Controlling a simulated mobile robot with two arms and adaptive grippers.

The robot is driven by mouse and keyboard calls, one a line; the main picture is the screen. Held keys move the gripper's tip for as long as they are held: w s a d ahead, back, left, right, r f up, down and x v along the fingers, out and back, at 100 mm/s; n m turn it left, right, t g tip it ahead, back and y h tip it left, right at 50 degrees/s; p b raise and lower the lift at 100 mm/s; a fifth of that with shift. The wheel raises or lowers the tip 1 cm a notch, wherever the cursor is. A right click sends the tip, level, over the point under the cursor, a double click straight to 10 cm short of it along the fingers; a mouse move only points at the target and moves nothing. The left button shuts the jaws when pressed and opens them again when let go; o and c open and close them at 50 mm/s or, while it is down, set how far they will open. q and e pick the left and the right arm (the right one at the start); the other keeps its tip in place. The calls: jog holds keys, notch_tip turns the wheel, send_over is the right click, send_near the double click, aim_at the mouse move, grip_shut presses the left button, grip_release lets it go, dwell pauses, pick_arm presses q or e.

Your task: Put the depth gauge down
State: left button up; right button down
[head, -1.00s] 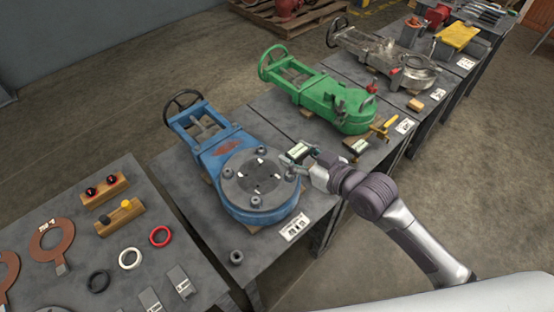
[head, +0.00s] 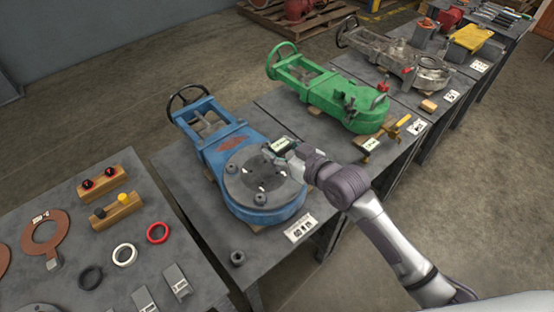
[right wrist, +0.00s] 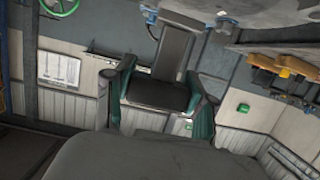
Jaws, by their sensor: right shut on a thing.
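The depth gauge (head: 281,144), a small dark piece with a pale green face, is in my right gripper (head: 292,154), over the far right edge of the blue valve's round grey flange (head: 258,180). The right wrist view shows the dark body of the held gauge (right wrist: 157,94) between the two fingers. I cannot tell whether the gauge touches the flange. My arm covers part of the flange's right side. My left gripper is not in view.
The blue valve (head: 222,143) stands on a grey table; a green valve (head: 338,101) stands on the table behind it. The near-left table (head: 62,206) holds rings, gaskets and wooden blocks.

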jog(key=shift+w+a+f, duration=0.3)
jog(key=shift+a+f, duration=0.1)
jog(key=shift+f, duration=1.75)
jog(key=shift+f+b, duration=0.2)
jog(key=shift+b, duration=0.15)
jog(key=shift+c, duration=1.9)
grip_release()
jog(key=shift+s, duration=0.1)
jog(key=shift+r, duration=0.1)
